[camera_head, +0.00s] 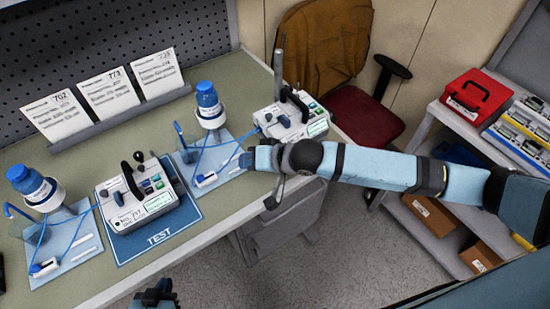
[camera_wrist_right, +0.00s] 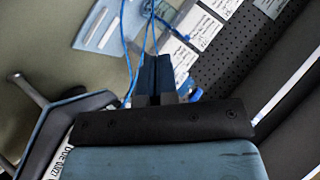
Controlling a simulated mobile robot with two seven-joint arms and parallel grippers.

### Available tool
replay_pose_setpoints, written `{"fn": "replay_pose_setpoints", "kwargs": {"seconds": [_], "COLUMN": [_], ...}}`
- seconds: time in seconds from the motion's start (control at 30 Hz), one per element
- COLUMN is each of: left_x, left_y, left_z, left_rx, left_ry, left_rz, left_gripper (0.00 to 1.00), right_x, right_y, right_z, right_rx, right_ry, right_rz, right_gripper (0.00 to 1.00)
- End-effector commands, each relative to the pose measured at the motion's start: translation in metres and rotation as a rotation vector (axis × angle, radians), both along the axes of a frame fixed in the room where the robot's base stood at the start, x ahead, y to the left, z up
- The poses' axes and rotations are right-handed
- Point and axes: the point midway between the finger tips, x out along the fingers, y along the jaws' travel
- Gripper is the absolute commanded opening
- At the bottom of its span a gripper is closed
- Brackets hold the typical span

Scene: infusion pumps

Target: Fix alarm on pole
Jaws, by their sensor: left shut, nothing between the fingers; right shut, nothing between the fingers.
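One infusion pump (camera_head: 140,200), grey-white with a lit screen and a black knob, sits on the blue TEST mat (camera_head: 133,246). A second pump (camera_head: 290,120), with a lit screen and upright grey rods, stands at the right end of the bench. My right gripper (camera_head: 246,160) is shut and empty at the near left side of the second pump, beside a light-blue tray. In the right wrist view its shut fingers (camera_wrist_right: 155,78) point toward blue tubing (camera_wrist_right: 124,52); contact is unclear. My left gripper (camera_head: 157,293) is shut and empty in front of the bench, partly cut off.
Two blue-capped bottles (camera_head: 208,104) (camera_head: 36,187) stand on light-blue trays with blue tubing. Several numbered cards (camera_head: 107,92) lean on a rack at the back. A shelf unit on the right holds a red case (camera_head: 476,95). A chair (camera_head: 358,118) stands behind the bench's right end.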

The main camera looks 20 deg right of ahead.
Motion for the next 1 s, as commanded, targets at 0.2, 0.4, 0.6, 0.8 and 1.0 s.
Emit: {"fn": "replay_pose_setpoints", "kwargs": {"seconds": [0.2,0.4,0.6,0.8,1.0], "left_x": [0.000,0.001,0.002,0.002,0.002], "left_y": [-0.006,-0.007,-0.006,-0.005,-0.004], "left_z": [-0.004,-0.003,-0.003,-0.003,-0.003], "left_rx": [-0.009,-0.012,-0.011,-0.008,-0.007], "left_ry": [-0.003,-0.007,-0.009,-0.009,-0.009], "left_rz": [-0.007,-0.008,-0.006,-0.005,-0.004], "left_gripper": [0.00,0.00,0.00,0.00,0.00], "right_x": [-0.026,-0.038,-0.041,-0.041,-0.041], "right_y": [-0.035,-0.051,-0.055,-0.055,-0.055], "right_z": [0.023,0.036,0.040,0.040,0.040], "right_rx": [-0.002,-0.001,0.000,0.000,0.000], "right_ry": [0.000,0.000,0.000,0.000,0.000], "right_rz": [-0.001,-0.001,0.000,0.000,0.000], "right_gripper": [0.00,0.00,0.00,0.00,0.00]}}
